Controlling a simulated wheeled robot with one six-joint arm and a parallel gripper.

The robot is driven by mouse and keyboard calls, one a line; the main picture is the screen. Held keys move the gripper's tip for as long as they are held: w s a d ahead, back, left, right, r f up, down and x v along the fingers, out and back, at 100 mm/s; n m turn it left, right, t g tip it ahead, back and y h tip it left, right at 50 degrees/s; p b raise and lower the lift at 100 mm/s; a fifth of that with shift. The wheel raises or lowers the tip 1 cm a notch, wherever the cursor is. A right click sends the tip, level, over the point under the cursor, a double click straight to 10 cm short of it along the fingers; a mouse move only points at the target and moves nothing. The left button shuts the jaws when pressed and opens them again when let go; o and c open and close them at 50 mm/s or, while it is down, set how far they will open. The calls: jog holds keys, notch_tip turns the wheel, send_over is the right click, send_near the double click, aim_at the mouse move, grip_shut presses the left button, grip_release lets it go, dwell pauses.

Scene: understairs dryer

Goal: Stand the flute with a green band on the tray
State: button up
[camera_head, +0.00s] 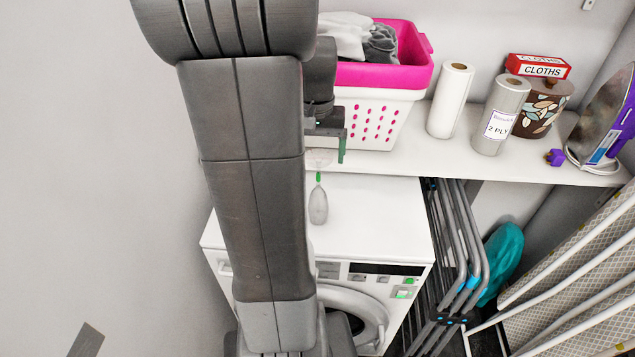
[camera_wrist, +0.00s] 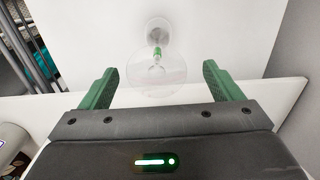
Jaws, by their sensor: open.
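The flute with a green band (camera_head: 318,205) is on the white machine's top in the head view. It appears upside down, with its bowl low and its clear foot up towards my gripper. In the wrist view the flute (camera_wrist: 157,52) shows its green band beyond the large clear foot disc. My gripper (camera_wrist: 159,70) is open, with the foot disc seen between its two green fingers; I cannot tell how far apart in depth they are. In the head view my gripper (camera_head: 327,146) is above and behind the flute, partly hidden by my arm. No tray is visible.
A folded drying rack (camera_head: 460,250) stands to the right. The machine top right of the flute is clear.

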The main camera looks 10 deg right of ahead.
aim_at(319, 186)
jog(key=shift+d+f+p, duration=0.2)
jog(key=shift+f+p, duration=0.25)
jog(key=shift+f, duration=2.7)
jog(key=c, duration=1.2)
